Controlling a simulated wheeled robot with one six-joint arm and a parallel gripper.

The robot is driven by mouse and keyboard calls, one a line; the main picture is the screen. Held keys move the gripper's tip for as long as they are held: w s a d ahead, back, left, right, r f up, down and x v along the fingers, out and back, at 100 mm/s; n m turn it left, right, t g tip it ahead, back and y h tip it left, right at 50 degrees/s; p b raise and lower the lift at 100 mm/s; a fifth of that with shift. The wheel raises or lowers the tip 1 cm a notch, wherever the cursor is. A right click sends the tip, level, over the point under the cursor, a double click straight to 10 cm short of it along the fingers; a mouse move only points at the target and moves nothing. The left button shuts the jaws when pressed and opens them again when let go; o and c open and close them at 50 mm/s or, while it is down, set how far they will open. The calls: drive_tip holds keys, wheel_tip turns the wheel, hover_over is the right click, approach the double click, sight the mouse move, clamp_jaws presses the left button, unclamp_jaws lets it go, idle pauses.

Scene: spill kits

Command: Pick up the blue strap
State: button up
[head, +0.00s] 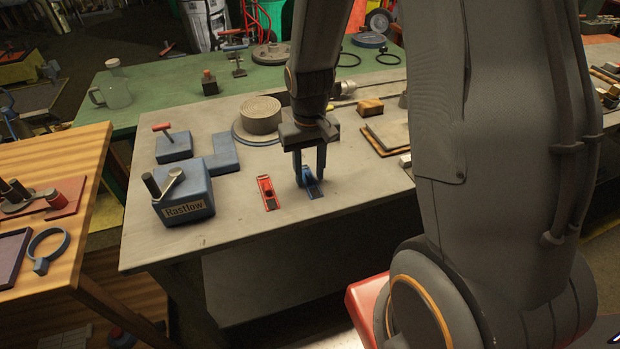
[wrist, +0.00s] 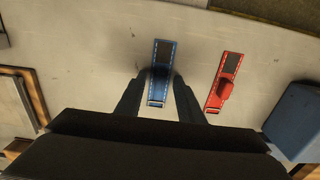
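The blue strap (head: 309,184) lies on the grey table (head: 225,228), and it also shows in the wrist view (wrist: 161,72). My gripper (head: 309,180) points down over the strap with its fingers apart. In the wrist view the two fingertips (wrist: 158,92) stand on either side of the strap, with a gap on each side. How high the tips are above the table is hard to tell. The near part of the strap is partly hidden between the fingers in the head view.
A red strap (head: 267,194) lies just left of the blue strap. A blue box (head: 185,200) labelled Rastlow stands further left. A coiled grey roll (head: 261,114) sits behind my gripper. Wooden pieces (head: 369,106) lie to the right. The table's front is clear.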

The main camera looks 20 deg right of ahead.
clamp_jaws()
drive_tip(key=shift+r, duration=0.2)
